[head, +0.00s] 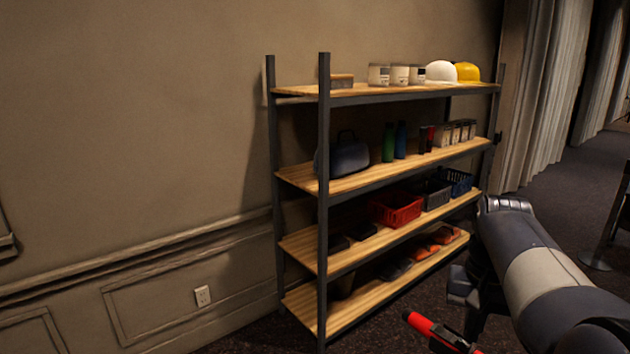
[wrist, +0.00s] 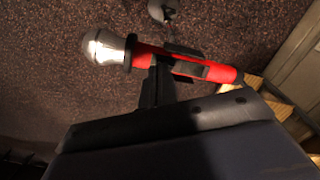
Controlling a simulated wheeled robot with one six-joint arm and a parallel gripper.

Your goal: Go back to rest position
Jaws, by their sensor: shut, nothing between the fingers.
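A red stick-shaped thing with a rounded silver head (wrist: 105,47), much like a microphone, lies across the view right at the fingers. Whether it touches them I cannot tell. Its red body also shows in the head view (head: 425,325) at the bottom, beside my arm. My arm is bent at the right of the head view, its elbow in front of the shelf's right end.
A shelf unit (head: 324,190) with wooden boards stands against the wall, holding cans, helmets, bottles, a red crate (head: 397,208) and tools. A stand base (head: 595,262) is at the right. Dark carpet (head: 560,205) lies open between shelf and stand.

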